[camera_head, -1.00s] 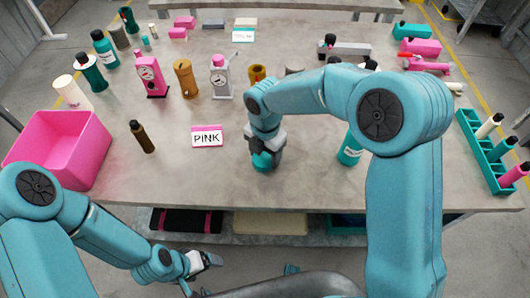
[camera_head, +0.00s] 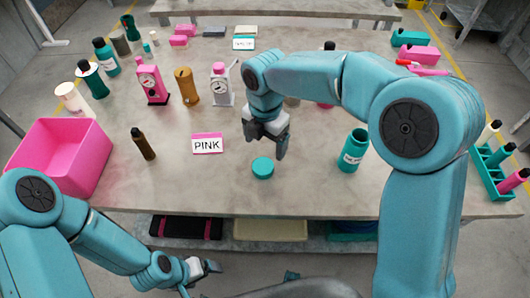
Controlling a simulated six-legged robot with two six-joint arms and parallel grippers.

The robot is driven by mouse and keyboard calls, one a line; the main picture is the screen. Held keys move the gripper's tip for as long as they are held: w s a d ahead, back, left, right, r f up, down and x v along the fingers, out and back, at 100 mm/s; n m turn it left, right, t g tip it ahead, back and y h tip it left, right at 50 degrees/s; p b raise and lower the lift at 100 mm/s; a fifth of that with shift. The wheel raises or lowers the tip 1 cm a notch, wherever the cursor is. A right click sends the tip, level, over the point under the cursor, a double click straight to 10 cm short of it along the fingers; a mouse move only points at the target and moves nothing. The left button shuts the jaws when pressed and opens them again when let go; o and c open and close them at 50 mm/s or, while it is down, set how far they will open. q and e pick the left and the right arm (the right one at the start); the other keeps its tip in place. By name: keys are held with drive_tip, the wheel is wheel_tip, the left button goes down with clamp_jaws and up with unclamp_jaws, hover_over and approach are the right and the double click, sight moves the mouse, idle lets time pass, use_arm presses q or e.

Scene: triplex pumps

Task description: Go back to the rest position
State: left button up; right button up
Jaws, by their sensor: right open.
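My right gripper (camera_head: 266,146) is open and empty over the table, pointing down, just above and behind a round teal cap (camera_head: 263,167) lying on the table. The gripper and cap look apart. A teal bottle (camera_head: 353,150) with a white label and a dark open top stands upright to the right of the cap. My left gripper (camera_head: 202,269) is low at the bottom of the view, in front of the table edge; its fingers are small and I cannot tell whether they are open.
A pink bin (camera_head: 62,158) stands at the table's left edge. A PINK sign (camera_head: 207,144) and a brown bottle (camera_head: 143,144) are left of the cap. Pink and grey pumps (camera_head: 151,82) stand behind. A teal rack (camera_head: 492,172) with bottles is at the right edge. The table's front is clear.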

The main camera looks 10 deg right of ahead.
drive_tip(key=shift+r, duration=1.7)
drive_tip(key=shift+r, duration=0.15)
